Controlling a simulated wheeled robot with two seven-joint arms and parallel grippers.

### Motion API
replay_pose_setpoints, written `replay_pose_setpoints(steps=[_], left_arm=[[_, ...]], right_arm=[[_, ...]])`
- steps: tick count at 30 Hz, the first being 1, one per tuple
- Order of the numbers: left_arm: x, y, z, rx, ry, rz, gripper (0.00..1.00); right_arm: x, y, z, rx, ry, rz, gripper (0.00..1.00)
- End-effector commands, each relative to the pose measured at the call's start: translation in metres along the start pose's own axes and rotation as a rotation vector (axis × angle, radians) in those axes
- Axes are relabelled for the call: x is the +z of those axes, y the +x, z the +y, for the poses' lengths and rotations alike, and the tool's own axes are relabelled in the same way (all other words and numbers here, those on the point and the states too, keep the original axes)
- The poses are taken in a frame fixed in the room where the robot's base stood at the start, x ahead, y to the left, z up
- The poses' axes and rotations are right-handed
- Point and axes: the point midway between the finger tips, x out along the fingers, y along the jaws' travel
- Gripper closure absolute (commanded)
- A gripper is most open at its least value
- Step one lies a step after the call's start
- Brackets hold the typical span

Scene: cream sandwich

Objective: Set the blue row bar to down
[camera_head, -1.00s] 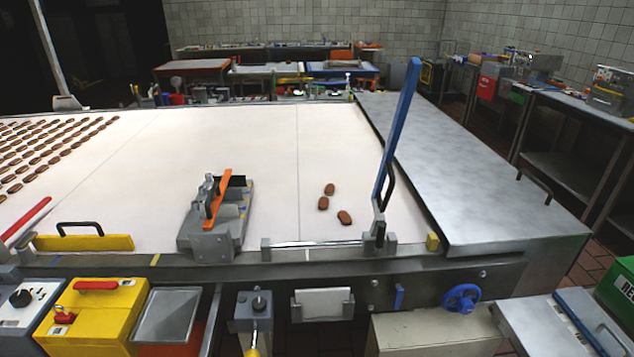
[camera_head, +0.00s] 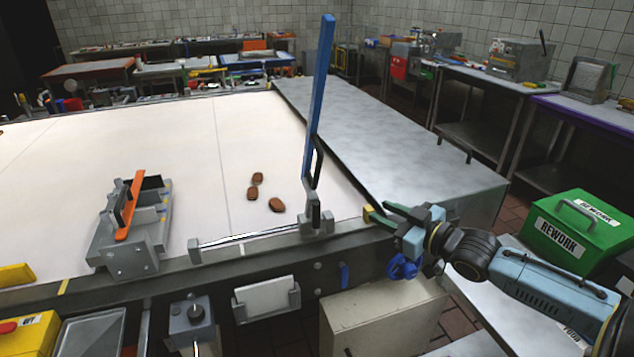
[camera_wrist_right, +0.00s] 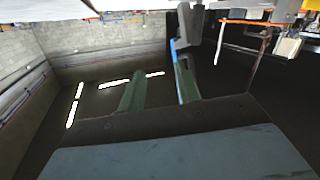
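The blue row bar (camera_head: 318,90) stands nearly upright, leaning slightly right at its top. Its foot is in a grey bracket (camera_head: 314,218) on the front edge of the white table, with a black loop handle (camera_head: 317,165) beside it. My right gripper (camera_head: 384,213) is right of the bracket, near the table's front right corner, apart from the bar. Its green fingers are spread, with nothing seen between them; they also show apart in the right wrist view (camera_wrist_right: 158,78). My left gripper is not in view.
Several brown pieces (camera_head: 277,204) lie on the white table (camera_head: 180,150), left of the bar. A grey clamp with an orange lever (camera_head: 130,205) stands further left. A blue handwheel (camera_head: 402,267) is below my right gripper. A green REWORK box (camera_head: 575,230) stands at right.

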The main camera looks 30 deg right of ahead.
Motion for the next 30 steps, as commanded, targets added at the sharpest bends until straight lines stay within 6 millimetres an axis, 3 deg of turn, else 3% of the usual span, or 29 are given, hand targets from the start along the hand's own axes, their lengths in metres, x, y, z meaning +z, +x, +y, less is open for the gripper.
replay_pose_setpoints(steps=[1, 3, 7, 14, 30], left_arm=[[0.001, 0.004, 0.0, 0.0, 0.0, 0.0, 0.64], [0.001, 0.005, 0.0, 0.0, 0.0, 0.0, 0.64], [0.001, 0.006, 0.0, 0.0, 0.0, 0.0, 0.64], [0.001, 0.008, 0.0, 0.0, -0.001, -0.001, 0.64], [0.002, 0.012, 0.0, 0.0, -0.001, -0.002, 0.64]], right_arm=[[-0.025, 0.002, -0.013, -0.046, -0.01, 0.046, 0.67], [-0.05, 0.002, -0.026, -0.089, -0.016, 0.089, 0.67], [-0.073, 0.001, -0.039, -0.129, -0.019, 0.128, 0.67], [-0.078, 0.014, -0.041, -0.132, -0.018, 0.136, 0.67], [-0.086, 0.069, -0.048, -0.131, -0.017, 0.136, 0.67]])
